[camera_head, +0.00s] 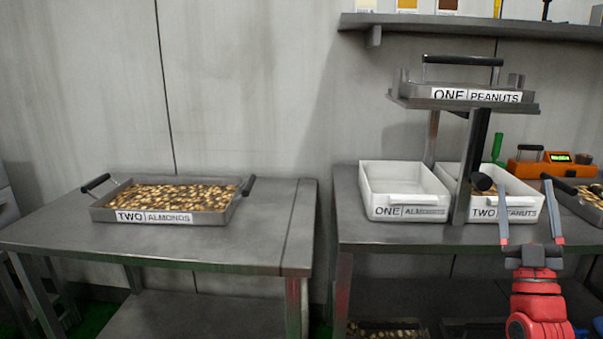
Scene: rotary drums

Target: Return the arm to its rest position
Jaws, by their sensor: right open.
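My right gripper (530,216) is at the lower right in the head view, in front of the right table. Its two fingers point up and stand apart, with nothing seen between them. Its red wrist shows below. The fingers overlap the right part of the white bin labelled TWO PEANUTS (450,188) in the picture; I cannot tell how far apart they are in depth. My left gripper is not in view.
A metal tray labelled TWO ALMONDS (215,217), full of nuts, sits on the left table (262,240). A white bin labelled ONE ALMONDS (400,188) stands on the right table (375,233). A tray labelled ONE PEANUTS (410,90) rests on a raised stand. An orange device (535,168) is behind.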

